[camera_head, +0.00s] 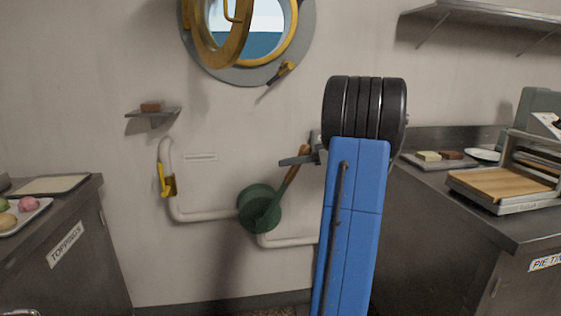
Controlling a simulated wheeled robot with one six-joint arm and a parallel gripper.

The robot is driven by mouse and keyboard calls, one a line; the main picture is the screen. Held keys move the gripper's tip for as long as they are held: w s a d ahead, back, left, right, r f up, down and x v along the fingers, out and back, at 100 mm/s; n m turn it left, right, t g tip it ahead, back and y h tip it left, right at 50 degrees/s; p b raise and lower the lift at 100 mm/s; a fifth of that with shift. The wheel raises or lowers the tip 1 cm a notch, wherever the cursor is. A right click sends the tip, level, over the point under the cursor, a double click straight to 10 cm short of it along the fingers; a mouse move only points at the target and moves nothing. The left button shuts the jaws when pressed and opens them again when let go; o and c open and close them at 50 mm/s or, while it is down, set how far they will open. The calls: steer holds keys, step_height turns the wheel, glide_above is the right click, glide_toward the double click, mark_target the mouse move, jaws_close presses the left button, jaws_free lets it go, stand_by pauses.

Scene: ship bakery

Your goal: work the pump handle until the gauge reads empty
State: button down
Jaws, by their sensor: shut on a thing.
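The green pump (259,209) is fixed low on the wall, joined to white pipes. The rest of my gripper is mostly hidden behind my blue arm. A yellow fitting (167,181) sits on the upright pipe at the left. I cannot make out a gauge reading; no clear dial shows.
A counter marked toppings (85,214) stands at the left, with trays on it. A steel counter (440,215) with a wooden board stands at the right. A small shelf (152,113) and an open porthole (248,72) are above the pump.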

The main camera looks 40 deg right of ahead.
steer(key=shift+s+d+f, duration=0.15)
steer(key=shift+s+d, duration=0.05)
steer(key=shift+d, duration=0.2)
steer(key=c, duration=1.5)
jaws_free()
steer(key=shift+d+f, duration=0.1)
steer(key=shift+d, duration=0.05)
steer(key=shift+s, duration=0.1)
steer(key=v, duration=1.7)
steer(key=shift+s+f, duration=0.2)
steer(key=shift+f, duration=0.1)
